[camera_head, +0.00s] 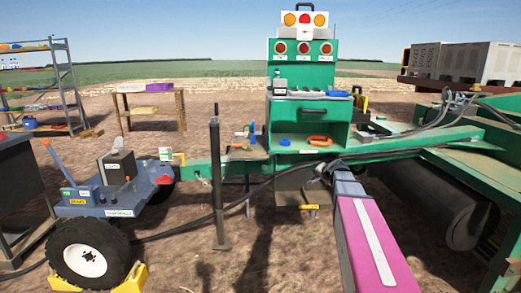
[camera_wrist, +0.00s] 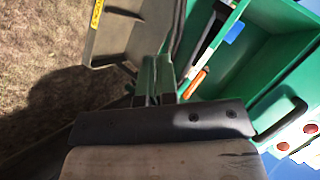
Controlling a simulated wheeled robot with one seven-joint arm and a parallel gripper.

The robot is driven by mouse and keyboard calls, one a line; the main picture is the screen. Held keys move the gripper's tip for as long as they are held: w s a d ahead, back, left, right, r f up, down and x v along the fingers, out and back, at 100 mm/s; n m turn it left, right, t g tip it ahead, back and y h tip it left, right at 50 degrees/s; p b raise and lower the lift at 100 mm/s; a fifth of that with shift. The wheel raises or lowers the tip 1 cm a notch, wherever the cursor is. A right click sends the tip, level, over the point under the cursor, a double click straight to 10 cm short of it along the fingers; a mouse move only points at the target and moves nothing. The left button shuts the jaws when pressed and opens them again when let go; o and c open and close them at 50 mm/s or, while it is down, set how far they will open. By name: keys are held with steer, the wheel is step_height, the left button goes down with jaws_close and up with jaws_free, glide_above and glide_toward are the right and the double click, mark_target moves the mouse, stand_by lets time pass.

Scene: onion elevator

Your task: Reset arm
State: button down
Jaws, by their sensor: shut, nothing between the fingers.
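My arm reaches in from the lower right of the head view, with a magenta link and a grey wrist. My gripper (camera_head: 326,169) is at its far end, in front of the lower part of the green control cabinet (camera_head: 258,112). In the wrist view my gripper (camera_wrist: 155,78) has its fingers together with nothing held between them. The cabinet's open green compartment (camera_wrist: 243,65) shows to the right of the fingers there. I cannot tell whether the fingertips touch anything.
The cabinet shelf holds an orange item (camera_head: 320,141). A wooden table (camera_head: 150,105) and a shelf rack are farther back. Green machinery with a dark roller (camera_head: 440,200) fills the right.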

steer(key=s+a+f+n+g+h, duration=0.1)
steer(key=s+a+f+n+g, duration=0.1)
steer(key=s+f, duration=0.4)
steer(key=s+a+f+n+g+h, duration=0.2)
steer(key=s+f, duration=0.4)
steer(key=s, duration=0.9)
steer(key=s+a+f+n+g+h, duration=0.1)
steer(key=s+a+f+n+g, duration=0.3)
steer(key=s, duration=0.6)
step_height(320, 180, down, 3)
steer(key=shift+s+a+f+g, duration=0.15)
steer(key=shift+a+g, duration=0.1)
steer(key=shift+g, duration=0.75)
